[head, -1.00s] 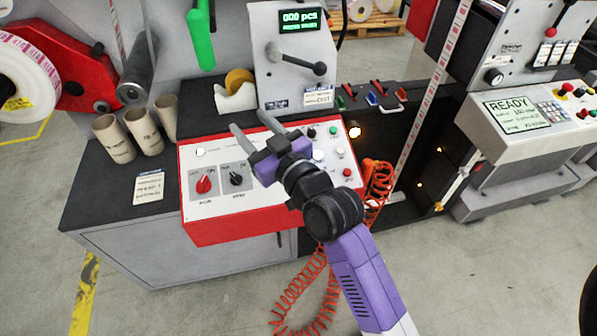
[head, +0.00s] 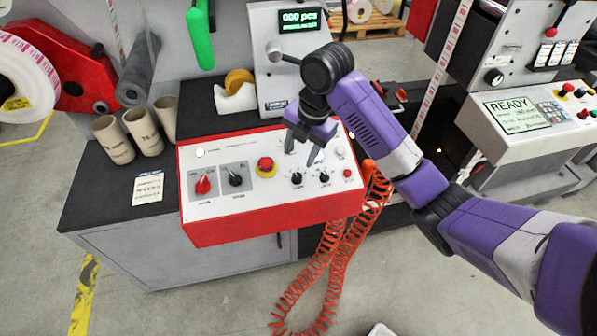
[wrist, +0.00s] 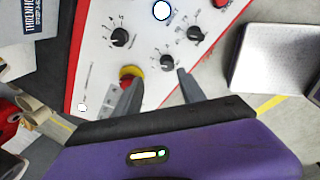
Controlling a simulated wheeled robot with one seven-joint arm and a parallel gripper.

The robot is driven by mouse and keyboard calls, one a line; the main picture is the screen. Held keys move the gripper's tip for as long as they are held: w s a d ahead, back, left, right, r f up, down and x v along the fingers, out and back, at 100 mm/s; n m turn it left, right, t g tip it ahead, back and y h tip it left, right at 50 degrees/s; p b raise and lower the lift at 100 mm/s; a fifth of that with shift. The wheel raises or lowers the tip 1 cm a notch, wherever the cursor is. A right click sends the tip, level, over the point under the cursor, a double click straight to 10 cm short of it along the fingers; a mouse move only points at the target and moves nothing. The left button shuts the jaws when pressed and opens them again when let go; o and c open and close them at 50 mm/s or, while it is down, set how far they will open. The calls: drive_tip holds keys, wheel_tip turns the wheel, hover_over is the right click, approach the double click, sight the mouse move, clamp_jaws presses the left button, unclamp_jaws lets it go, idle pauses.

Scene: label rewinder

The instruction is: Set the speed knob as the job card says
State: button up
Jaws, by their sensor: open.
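The control panel (head: 222,213) is a red box with a white sloped face. It carries a red knob (head: 202,184), a black knob (head: 235,180), a red mushroom button (head: 265,164) on yellow, and black knobs at the right (head: 296,179) (head: 324,177). The labels are too small to tell which knob is for speed. My gripper (head: 301,151) is open and empty over the right half of the panel. In the wrist view, its fingers (wrist: 158,80) point at black knobs (wrist: 166,62) (wrist: 120,37) (wrist: 194,33); contact cannot be told. A white card (head: 148,188), unreadable, lies on the counter.
Cardboard cores (head: 114,140) stand on the dark counter (head: 95,195) at the left. A grey counter unit (head: 285,75) with a lever rises behind the panel. An orange coiled hose (head: 335,262) hangs at the panel's right. A second console (head: 515,115) stands further right.

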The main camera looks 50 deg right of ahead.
sight(298, 175)
drive_tip(key=shift+n, duration=0.5)
drive_tip(key=x, duration=0.2)
drive_tip(key=s+b+x, duration=0.1)
drive_tip(key=x, duration=0.4)
drive_tip(key=shift+s+f+b, duration=0.15)
drive_tip(key=shift+f+b, duration=0.2)
drive_tip(key=shift+f, duration=0.2)
clamp_jaws()
